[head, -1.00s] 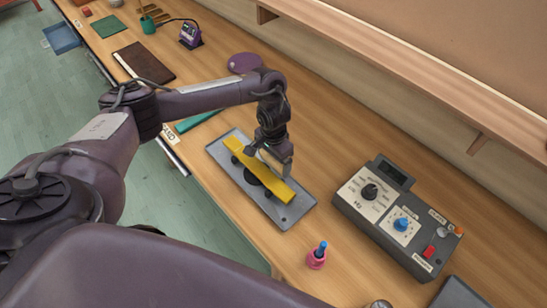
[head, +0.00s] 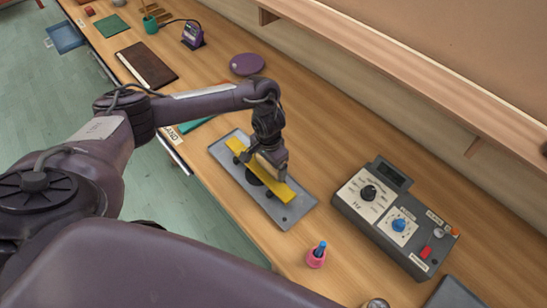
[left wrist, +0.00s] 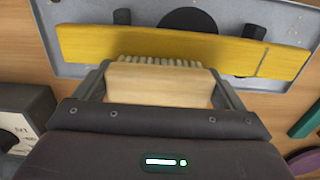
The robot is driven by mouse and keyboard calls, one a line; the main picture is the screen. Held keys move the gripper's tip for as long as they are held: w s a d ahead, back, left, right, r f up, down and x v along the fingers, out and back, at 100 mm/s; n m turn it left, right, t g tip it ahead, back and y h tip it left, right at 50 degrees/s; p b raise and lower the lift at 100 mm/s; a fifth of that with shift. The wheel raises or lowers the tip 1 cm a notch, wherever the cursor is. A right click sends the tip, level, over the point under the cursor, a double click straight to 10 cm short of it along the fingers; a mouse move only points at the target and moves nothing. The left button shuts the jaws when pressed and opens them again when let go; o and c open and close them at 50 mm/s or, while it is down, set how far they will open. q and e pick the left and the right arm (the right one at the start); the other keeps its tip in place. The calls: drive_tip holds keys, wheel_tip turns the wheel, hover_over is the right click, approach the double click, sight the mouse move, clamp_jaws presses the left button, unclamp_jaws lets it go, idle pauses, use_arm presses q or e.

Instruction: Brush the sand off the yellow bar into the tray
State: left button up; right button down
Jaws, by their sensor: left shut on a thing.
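The yellow bar (head: 244,160) lies lengthwise over the grey tray (head: 298,210), on dark supports. It also shows in the left wrist view (left wrist: 85,42), with a thin line across it near its right end. My left gripper (head: 270,165) is over the bar, a little right of its middle. It is shut on a pale wooden brush (left wrist: 160,85), whose bristles point at the bar's near edge in the left wrist view. I cannot tell whether the bristles touch the bar. No sand can be made out on the bar. My right gripper is not in view.
A grey control box (head: 385,230) with knobs stands to the right of the tray. A pink pot with a blue top (head: 317,255) stands in front. A purple disc (head: 246,64) and a dark brown board (head: 146,63) lie farther back. A wall shelf (head: 400,70) runs above the table.

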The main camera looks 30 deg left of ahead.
use_arm(q)
drive_tip(key=shift+s+a, duration=0.15)
drive_tip(key=shift+s, duration=0.25)
drive_tip(key=shift+s+a, duration=0.3)
drive_tip(key=shift+s, duration=0.6)
drive_tip(key=shift+s+a, duration=0.3)
drive_tip(key=shift+s, duration=0.6)
wheel_tip(320, 180, up, 5)
drive_tip(key=shift+r, duration=0.1)
